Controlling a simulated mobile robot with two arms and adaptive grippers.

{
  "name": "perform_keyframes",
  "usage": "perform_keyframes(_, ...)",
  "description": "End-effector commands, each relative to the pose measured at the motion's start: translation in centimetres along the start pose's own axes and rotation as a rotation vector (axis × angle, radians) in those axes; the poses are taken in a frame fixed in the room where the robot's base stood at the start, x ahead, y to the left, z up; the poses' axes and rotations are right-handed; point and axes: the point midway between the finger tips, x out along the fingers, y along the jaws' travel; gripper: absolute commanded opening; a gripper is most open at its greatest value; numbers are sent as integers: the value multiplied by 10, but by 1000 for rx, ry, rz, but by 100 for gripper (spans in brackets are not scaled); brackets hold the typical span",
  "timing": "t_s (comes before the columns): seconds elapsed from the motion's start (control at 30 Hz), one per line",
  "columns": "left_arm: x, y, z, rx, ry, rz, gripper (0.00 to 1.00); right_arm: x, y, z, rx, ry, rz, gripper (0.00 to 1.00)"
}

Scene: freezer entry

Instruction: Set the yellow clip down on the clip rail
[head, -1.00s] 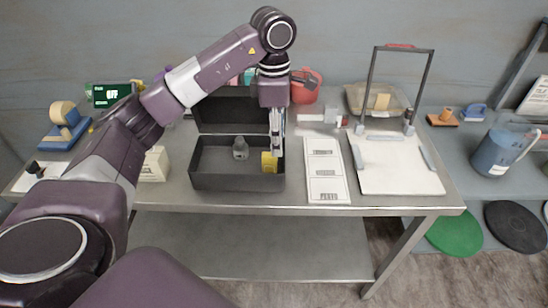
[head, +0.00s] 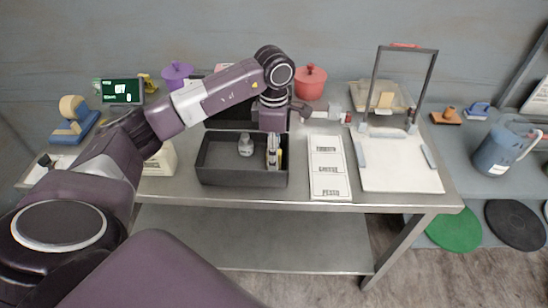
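A yellow piece (head: 280,158), which looks like the yellow clip, shows as a narrow strip in the right part of the dark open box (head: 240,179). My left gripper (head: 272,160) points down into the box with its fingers right beside the yellow piece, partly covering it. I cannot tell whether the fingers are closed on it. A small grey-white object (head: 245,147) stands in the box to the left of the gripper. I cannot make out with certainty which thing is the clip rail. My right gripper is not in view.
A white label sheet (head: 329,168) lies right of the box. A white board (head: 400,172) with a tall dark frame (head: 433,75) stands further right. Behind are a red lidded pot (head: 310,84) and a purple one (head: 177,76). A blue jug (head: 500,148) is far right.

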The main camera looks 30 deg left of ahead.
Motion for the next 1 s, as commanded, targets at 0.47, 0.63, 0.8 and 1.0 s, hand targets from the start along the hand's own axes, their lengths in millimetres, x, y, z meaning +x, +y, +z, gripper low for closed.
perform_keyframes(0.47, 0, 0, 0, 0, 0, 0, 3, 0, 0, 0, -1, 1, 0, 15)
perform_keyframes(0.63, -1, 0, 0, 0, -1, 0, 3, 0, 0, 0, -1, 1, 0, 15)
perform_keyframes(0.8, -8, 1, 1, 0, -2, 1, 3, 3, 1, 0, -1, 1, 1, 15)
perform_keyframes(1.0, -37, 1, 1, -1, -4, 5, 3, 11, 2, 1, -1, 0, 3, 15)
